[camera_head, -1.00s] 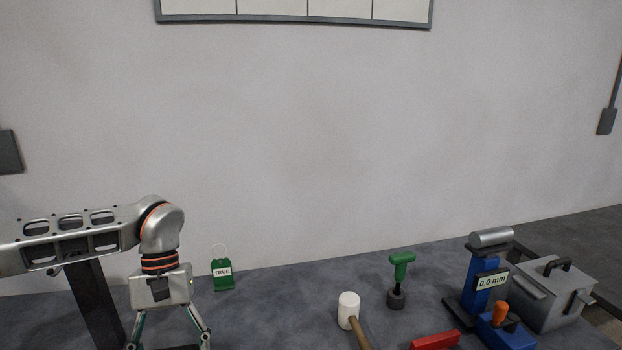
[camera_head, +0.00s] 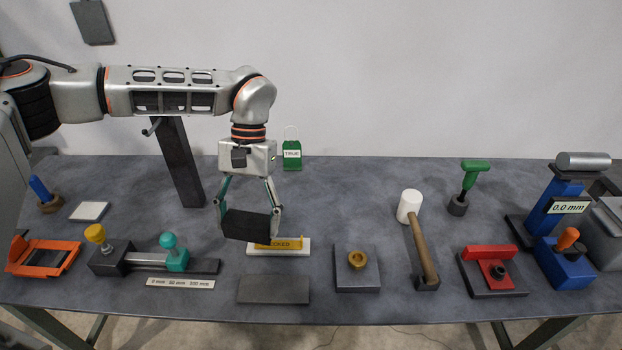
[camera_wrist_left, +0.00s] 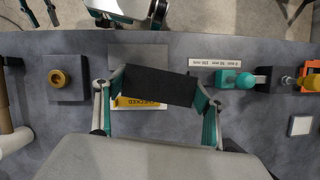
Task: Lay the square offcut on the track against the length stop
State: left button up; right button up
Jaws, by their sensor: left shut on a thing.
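My left gripper (camera_head: 248,222) is shut on a dark, flat offcut (camera_head: 246,226) and holds it tilted above the table; the offcut also shows between the fingers in the left wrist view (camera_wrist_left: 160,86). Its exact outline is hard to judge at this angle. The dark track (camera_head: 205,267) lies to the left of the gripper. A teal block with a round knob (camera_head: 175,255), seemingly the length stop, sits on it; a yellow-knobbed block (camera_head: 104,248) is at its left end. What seems part of my right gripper (camera_wrist_left: 38,13) shows at the wrist view's top left edge.
A white tray with a yellow "CHECKED" plate (camera_head: 293,248) lies just beneath the held offcut. A bare grey plate (camera_head: 273,290) is in front. A scale label (camera_head: 180,283) lies before the track. A dark post (camera_head: 178,165) stands behind; a mallet (camera_head: 420,235) is farther right.

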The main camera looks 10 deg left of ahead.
pick_arm(q)
jog(key=shift+w+a+n+h, duration=0.15)
jog(key=shift+w+n+h, duration=0.2)
jog(key=shift+n, duration=0.35)
jog(key=w+a+n+t+h, duration=0.1)
jog(key=w+n+t+h, duration=0.2)
jog(key=w+n, duration=0.55)
notch_tip(320, 180, up, 7)
jog(key=n+t+y+b, duration=0.1)
jog(key=n+t+y, duration=0.45)
jog(key=n, duration=2.25)
send_over(260, 205)
jog(key=s, duration=0.2)
jog(key=shift+t+h, duration=0.25)
jog(key=shift+h, duration=0.05)
jog(key=f, duration=1.9)
jog(key=shift+w+d+f, duration=0.2)
jog(key=shift+d+f, duration=0.05)
jog(key=shift+f, duration=0.1)
jog(key=shift+f, duration=0.2)
jog(key=o, duration=1.4)
